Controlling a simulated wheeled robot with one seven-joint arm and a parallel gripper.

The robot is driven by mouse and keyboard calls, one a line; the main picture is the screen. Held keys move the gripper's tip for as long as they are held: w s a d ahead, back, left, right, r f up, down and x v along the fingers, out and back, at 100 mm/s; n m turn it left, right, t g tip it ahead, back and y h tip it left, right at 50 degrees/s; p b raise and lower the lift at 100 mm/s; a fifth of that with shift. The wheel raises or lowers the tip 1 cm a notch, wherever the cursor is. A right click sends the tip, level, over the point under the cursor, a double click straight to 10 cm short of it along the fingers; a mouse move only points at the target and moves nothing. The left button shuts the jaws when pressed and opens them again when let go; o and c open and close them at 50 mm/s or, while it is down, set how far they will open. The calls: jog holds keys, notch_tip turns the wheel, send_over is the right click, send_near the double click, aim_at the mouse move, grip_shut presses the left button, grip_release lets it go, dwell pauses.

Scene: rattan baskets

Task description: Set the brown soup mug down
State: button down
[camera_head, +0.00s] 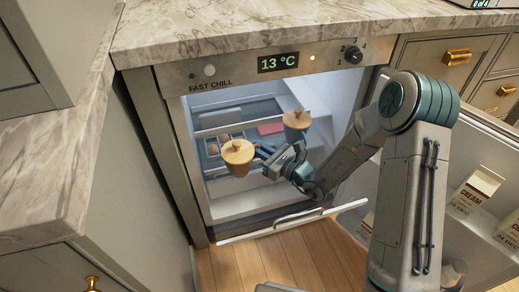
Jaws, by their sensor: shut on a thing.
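A tan-brown lidded mug (238,158) is at the mouth of the open fridge, left of my gripper (259,151). My gripper reaches in from the right and is shut on this mug, which looks upright. The fingertips are small and partly hidden against the mug. A second similar lidded mug (297,121) is farther back and to the right, inside the fridge, behind my gripper. I cannot tell clearly what lies directly under the held mug.
The fridge (205,190) has shelves holding a compartmented box (211,149) and a flat red item (270,128). Its opened door at right holds cream cartons (476,190). A marble counter (230,28) runs above. Wooden floor (290,262) shows below.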

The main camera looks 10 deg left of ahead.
jog(key=c, duration=1.5)
grip_release()
jog(key=shift+o, duration=0.2)
